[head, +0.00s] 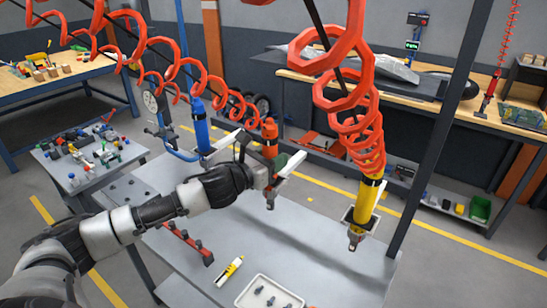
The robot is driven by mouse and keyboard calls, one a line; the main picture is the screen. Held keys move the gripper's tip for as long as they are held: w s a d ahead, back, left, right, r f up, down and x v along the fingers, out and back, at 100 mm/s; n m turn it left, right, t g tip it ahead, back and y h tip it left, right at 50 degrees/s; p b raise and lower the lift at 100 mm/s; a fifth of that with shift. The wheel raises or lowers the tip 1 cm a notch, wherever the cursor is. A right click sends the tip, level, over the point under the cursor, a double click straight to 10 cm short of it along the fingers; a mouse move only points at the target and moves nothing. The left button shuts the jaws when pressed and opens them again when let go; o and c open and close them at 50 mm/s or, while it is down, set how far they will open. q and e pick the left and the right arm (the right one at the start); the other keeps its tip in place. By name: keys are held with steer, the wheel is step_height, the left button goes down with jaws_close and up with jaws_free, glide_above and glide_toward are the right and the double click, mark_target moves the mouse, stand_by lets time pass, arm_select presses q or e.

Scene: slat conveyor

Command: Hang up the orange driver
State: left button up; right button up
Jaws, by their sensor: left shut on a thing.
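The orange driver (269,132) is upright above the grey bench, with its metal tip pointing down. My left gripper (269,170) is shut on it around its middle, and the dark jaw parts hide some of its body. A pale bar (292,165) shows right beside the orange driver. I cannot tell whether the two touch. The blue driver (201,128) stands upright to the left, next to another pale bar (226,140). The yellow driver (366,202) hangs to the right under a red coiled hose (350,120). My right gripper is out of view.
The grey bench (310,230) holds a white tray (266,293) with dark parts, a yellow-and-white tool (229,271) and a red rack (186,243). Red coils (190,70) cross above my left arm. A dark post (437,130) rises at the right.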

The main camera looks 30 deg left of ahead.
arm_select(q)
steer(key=o, duration=1.2)
steer(key=shift+o, duration=0.2)
steer(key=shift+s+f, duration=0.1)
steer(key=b+v, duration=0.6)
steer(key=v, duration=0.4)
steer(key=shift+s, duration=0.3)
